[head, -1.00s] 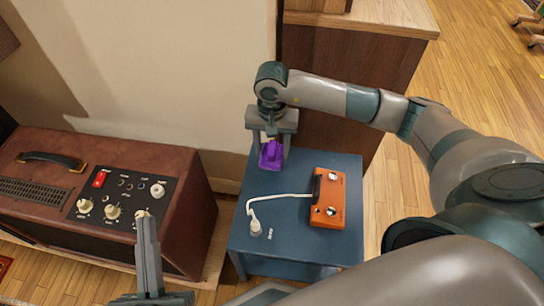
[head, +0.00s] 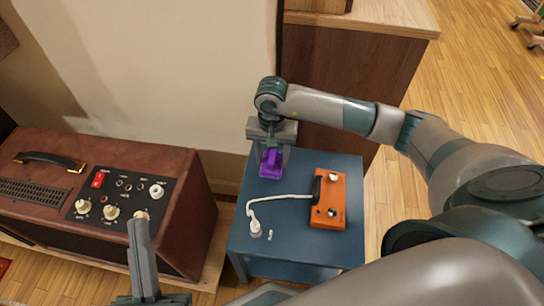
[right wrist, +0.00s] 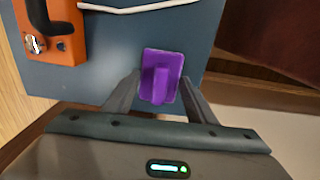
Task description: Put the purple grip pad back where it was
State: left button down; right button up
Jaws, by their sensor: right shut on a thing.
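The purple grip pad (head: 271,164) is at the back left part of the blue table (head: 290,243). My right gripper (head: 270,160) reaches down from above and is shut on the pad. In the right wrist view the purple pad (right wrist: 161,77) shows a flat plate with a raised grip between my right gripper's fingers (right wrist: 160,92). Whether the pad touches the table top is hard to tell. My left gripper (head: 139,225) is at the lower left, in front of the brown amp; whether its fingers are apart cannot be seen.
An orange pedal (head: 328,203) sits on the table, with a white cable (head: 275,197) running left to a white plug (head: 255,228). A brown amp (head: 195,225) with knobs stands at left. A wooden cabinet (head: 350,105) stands behind the table. The table's front is mostly clear.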

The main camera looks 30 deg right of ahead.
aim_at(272, 157)
pick_arm(q)
jog(key=shift+a+r, duration=0.1)
jog(key=shift+a, duration=0.05)
pick_arm(e)
jog(key=shift+f, duration=0.15)
jog(key=o, duration=1.1)
pick_arm(q)
jog(key=shift+w+r+t, duration=0.2)
jog(key=shift+r+t, duration=0.1)
pick_arm(e)
jog(key=shift+r, duration=0.2)
pick_arm(q)
notch_tip(272, 157, down, 6)
jog(key=w+g+y+p, duration=0.1)
jog(key=w+g+p, duration=0.1)
jog(key=g, duration=0.2)
jog(key=shift+w+d+f, duration=0.2)
jog(key=shift+w+d, duration=0.1)
pick_arm(e)
notch_tip(272, 157, up, 12)
jog(key=shift+f, duration=0.1)
